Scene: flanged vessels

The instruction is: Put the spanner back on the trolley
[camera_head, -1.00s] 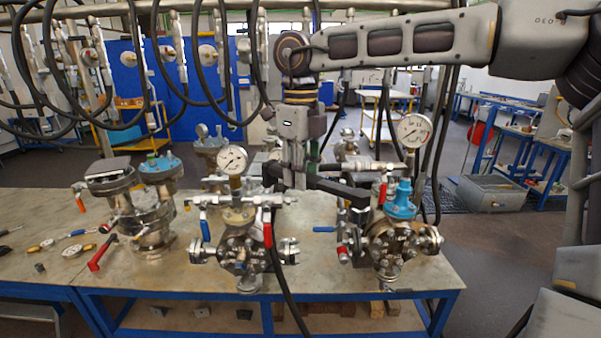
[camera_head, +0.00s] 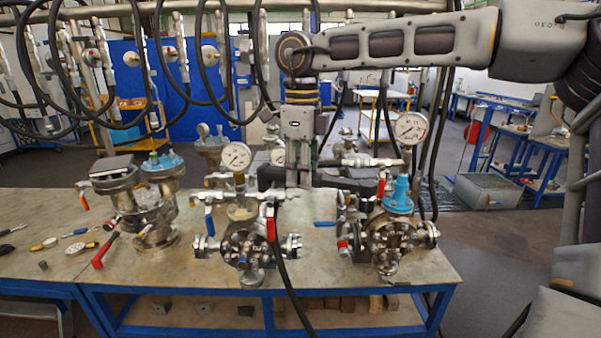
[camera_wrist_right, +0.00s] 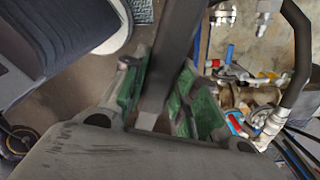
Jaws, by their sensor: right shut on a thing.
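In the right wrist view the dark spanner (camera_wrist_right: 178,60) runs between the green finger pads of my gripper (camera_wrist_right: 165,105). A trolley with a pale top and yellow legs (camera_head: 384,130) stands behind the bench. Another yellow-framed trolley (camera_head: 133,103) stands at the back left. I cannot tell which one the task means. My left gripper is not in view.
The bench (camera_head: 190,280) carries several flanged vessels, one with a blue top (camera_head: 398,198), and gauges (camera_head: 236,156) close to the spanner. Black hoses (camera_head: 275,270) hang in front and around. A grey metal box (camera_head: 487,190) stands on the floor at right.

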